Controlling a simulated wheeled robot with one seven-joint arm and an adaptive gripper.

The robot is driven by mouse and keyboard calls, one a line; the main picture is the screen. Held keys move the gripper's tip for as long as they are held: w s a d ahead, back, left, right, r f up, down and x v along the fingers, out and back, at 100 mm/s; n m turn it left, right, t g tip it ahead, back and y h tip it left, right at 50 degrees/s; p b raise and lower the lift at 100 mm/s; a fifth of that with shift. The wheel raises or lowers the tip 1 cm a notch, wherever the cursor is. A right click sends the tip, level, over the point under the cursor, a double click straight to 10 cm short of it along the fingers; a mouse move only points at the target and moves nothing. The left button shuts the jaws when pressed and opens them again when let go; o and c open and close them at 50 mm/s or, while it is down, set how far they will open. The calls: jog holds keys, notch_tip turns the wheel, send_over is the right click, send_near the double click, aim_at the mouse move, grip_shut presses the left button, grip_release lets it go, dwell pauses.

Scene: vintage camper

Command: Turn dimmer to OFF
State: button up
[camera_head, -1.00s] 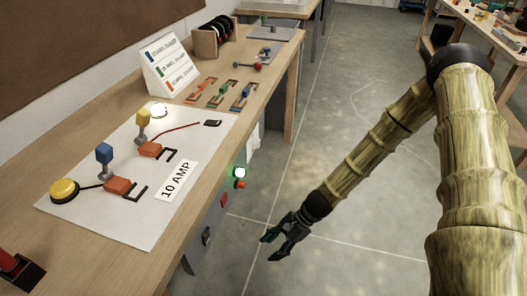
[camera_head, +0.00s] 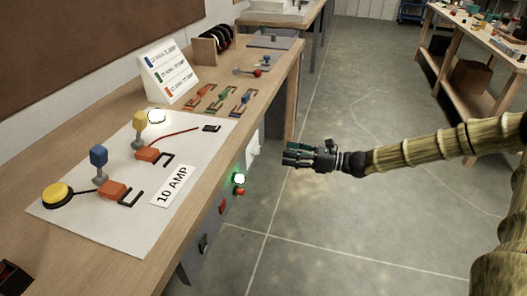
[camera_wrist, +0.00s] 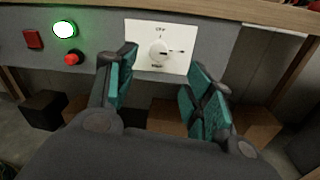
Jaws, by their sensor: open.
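The dimmer is a round white knob (camera_wrist: 158,49) on a white plate (camera_wrist: 183,31) on the grey front panel under the bench top. Its pointer line runs to the right in the wrist view, and small lettering sits above and below the knob. In the head view the plate (camera_head: 253,146) shows edge-on at the bench front. My gripper (camera_wrist: 160,85) is open and empty, with the knob framed between its teal-padded fingers and some way beyond them. In the head view my gripper (camera_head: 286,155) points left toward the plate, apart from it.
A lit green lamp (camera_wrist: 64,29), a red button (camera_wrist: 72,58) and a red rocker switch (camera_wrist: 33,39) sit left of the plate. The wooden bench edge (camera_wrist: 250,10) overhangs the panel. Boxes stand below. The floor (camera_head: 330,230) around my arm is clear.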

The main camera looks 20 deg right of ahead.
aim_at(259, 150)
jog(key=x, duration=0.9)
jog(key=shift+w+a, duration=0.15)
jog(key=shift+a, duration=0.2)
jog(key=shift+c, duration=0.4)
jog(key=c, duration=0.9)
